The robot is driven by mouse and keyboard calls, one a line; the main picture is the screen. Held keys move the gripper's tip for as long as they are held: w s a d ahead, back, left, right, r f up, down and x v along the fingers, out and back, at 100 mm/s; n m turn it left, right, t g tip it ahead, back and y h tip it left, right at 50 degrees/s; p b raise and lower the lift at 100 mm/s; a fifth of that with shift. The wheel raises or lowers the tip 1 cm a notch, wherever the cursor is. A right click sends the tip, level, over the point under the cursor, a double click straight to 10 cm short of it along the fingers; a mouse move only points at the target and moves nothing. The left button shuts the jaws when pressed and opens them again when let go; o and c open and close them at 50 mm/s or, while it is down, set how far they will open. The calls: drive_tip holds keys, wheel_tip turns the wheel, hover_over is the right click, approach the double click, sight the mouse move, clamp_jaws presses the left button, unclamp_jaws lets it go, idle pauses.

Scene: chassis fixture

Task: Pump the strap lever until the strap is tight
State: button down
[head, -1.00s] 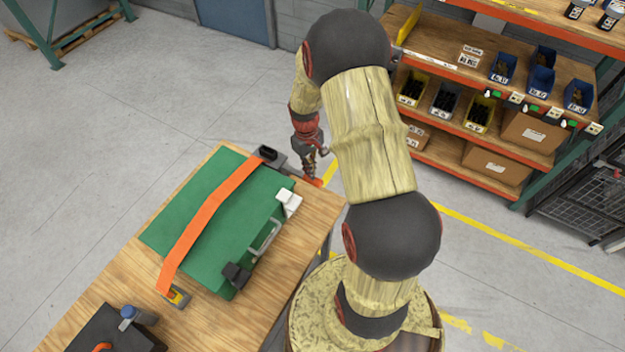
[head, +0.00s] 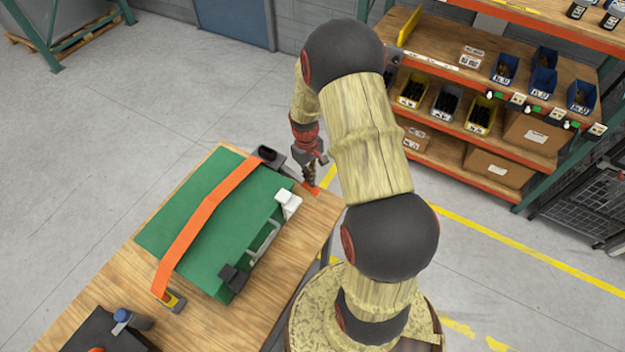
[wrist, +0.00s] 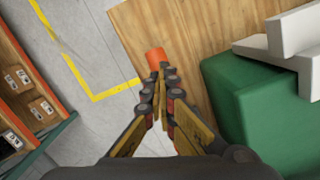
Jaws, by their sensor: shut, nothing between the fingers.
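The orange strap (head: 205,222) runs across the green block (head: 229,243) on the wooden table. Its far end meets a dark ratchet body (head: 271,156) at the table's far edge, and its near end meets a small yellow and grey anchor (head: 174,301). My gripper (head: 310,182) points down beside the block's far right corner. In the wrist view its fingers (wrist: 161,76) are together and empty. An orange piece (wrist: 155,58), which looks like the lever's end, is right at the fingertips; I cannot tell whether they touch. Most of the lever is hidden.
A white bracket (head: 287,203), a grey handle (head: 263,243) and a black clamp (head: 233,276) sit along the block's right side. A dark box with a blue knob (head: 122,315) is at the near left. A shelf with bins (head: 470,112) stands beyond my arm.

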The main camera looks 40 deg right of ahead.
drive_tip(key=shift+w+r, duration=0.25)
drive_tip(key=shift+w, duration=0.55)
drive_tip(key=shift+w+r, duration=0.25)
drive_tip(key=shift+w, duration=0.5)
wheel_tip(320, 180, up, 12)
drive_tip(key=w, duration=0.1)
drive_tip(key=shift+w, duration=0.1)
idle(0.5)
